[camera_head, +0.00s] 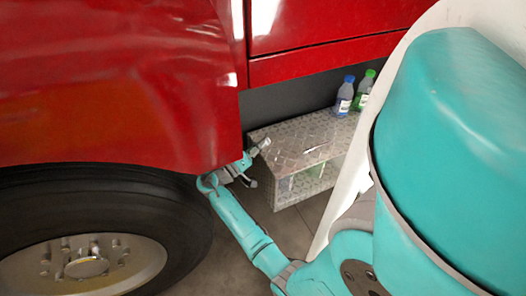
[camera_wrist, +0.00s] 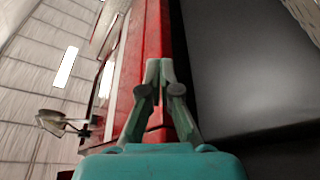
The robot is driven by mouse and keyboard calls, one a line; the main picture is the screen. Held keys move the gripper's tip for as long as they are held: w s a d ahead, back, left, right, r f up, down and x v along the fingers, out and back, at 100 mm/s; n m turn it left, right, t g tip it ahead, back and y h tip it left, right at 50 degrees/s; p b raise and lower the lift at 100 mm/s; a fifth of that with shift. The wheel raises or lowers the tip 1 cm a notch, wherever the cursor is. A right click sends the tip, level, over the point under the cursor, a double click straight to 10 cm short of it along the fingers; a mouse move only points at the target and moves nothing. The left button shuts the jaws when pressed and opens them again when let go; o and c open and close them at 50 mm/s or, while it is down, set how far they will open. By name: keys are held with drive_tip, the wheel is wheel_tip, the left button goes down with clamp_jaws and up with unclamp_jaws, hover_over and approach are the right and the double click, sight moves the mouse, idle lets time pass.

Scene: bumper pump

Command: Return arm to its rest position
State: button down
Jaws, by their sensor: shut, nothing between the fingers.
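My gripper (camera_head: 262,145) is at the end of my outstretched arm in the head view, beside the lower edge of the red truck body (camera_head: 120,90) and in front of the metal step box. In the wrist view my gripper (camera_wrist: 166,72) has its two fingers drawn together at the tips, with nothing visible between them. The truck's red side (camera_wrist: 150,40) runs behind the fingers there. Whether the gripper touches the truck or the box cannot be told.
A black tyre (camera_head: 185,215) stands left of my arm. The diamond-plate step box (camera_head: 285,150) bears a blue-capped bottle (camera_head: 344,97) and a green-capped bottle (camera_head: 363,92). A mirror (camera_wrist: 52,122) shows at left in the wrist view. Grey floor (camera_head: 215,270) lies below my arm.

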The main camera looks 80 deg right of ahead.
drive_tip(key=shift+r, duration=0.35)
drive_tip(key=a+f+n+t+y, duration=0.3)
drive_tip(key=a+f+n+t, duration=1.15)
drive_tip(key=f, duration=0.45)
drive_tip(key=s+a+f+t+y, duration=0.25)
drive_tip(key=a+t+y, duration=0.2)
drive_tip(key=a, duration=0.55)
drive_tip(key=s+a+r+n+t+y, duration=0.2)
drive_tip(key=s+a+r+y, duration=0.1)
drive_tip(key=a, duration=0.4)
drive_tip(key=s+a+r+n+t+y, duration=0.1)
drive_tip(key=s+a+r+t+y, duration=0.15)
drive_tip(key=a, duration=0.55)
drive_tip(key=s+a+r+t+y, duration=0.2)
drive_tip(key=r, duration=0.6)
drive_tip(key=s+a+r+t+y, duration=0.1)
drive_tip(key=s+a+r+t, duration=0.1)
drive_tip(key=r, duration=0.6)
drive_tip(key=shift+s+a+y, duration=0.4)
drive_tip(key=shift+s+a, duration=0.15)
drive_tip(key=shift+s, duration=0.3)
